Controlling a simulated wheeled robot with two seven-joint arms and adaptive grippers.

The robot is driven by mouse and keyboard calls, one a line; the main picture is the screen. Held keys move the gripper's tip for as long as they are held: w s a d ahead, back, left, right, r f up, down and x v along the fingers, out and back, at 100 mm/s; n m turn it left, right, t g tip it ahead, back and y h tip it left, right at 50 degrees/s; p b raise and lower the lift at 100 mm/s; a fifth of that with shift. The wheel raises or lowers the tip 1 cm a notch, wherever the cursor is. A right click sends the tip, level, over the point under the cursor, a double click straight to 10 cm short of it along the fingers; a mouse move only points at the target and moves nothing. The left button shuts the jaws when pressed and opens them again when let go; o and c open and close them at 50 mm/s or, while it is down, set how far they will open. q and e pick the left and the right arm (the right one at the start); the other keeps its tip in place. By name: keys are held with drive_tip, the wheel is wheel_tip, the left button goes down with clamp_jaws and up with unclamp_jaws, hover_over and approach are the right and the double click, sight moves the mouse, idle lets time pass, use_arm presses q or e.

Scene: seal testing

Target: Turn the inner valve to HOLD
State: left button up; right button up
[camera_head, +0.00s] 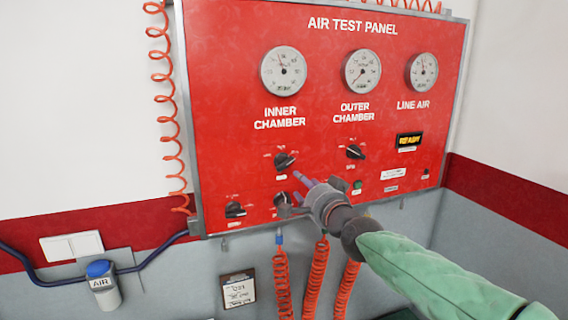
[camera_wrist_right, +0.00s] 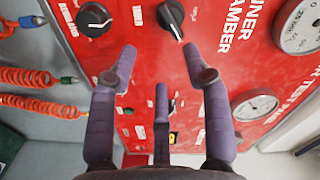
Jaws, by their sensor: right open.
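The red air test panel (camera_head: 330,60) hangs on the wall. The inner valve is a black knob (camera_head: 284,161) below the INNER CHAMBER gauge (camera_head: 283,71). In the right wrist view the knob (camera_wrist_right: 171,17) is near the top edge, just beyond the fingertips, its white pointer mark toward the bottom of that picture. Its position labels are too small to read. My right gripper (camera_head: 297,192) is open and empty, just below and right of the knob in the head view. Its three purple fingers (camera_wrist_right: 160,65) are spread and look clear of the knob. My left gripper is not seen.
A lower knob (camera_head: 283,198) is partly behind my right fingers; another black knob (camera_head: 235,209) sits to its left. The outer chamber knob (camera_head: 355,152) is to the right. Coiled orange hoses (camera_head: 317,280) hang below the panel. A clipboard (camera_head: 238,290) is on the lower wall.

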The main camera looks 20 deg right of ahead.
sight(289, 165)
drive_tip(key=w, duration=0.3)
drive_tip(key=w+r+p, duration=0.1)
drive_tip(key=w, duration=0.4)
drive_tip(key=shift+w+d+r, duration=0.2)
drive_tip(key=shift+w+d, duration=0.1)
drive_tip(key=shift+w, duration=0.1)
drive_tip(key=shift+w+f+p, duration=0.1)
drive_tip(key=shift+w+p, duration=0.25)
drive_tip(key=shift+w, duration=0.4)
drive_tip(key=shift+s, duration=0.1)
clamp_jaws()
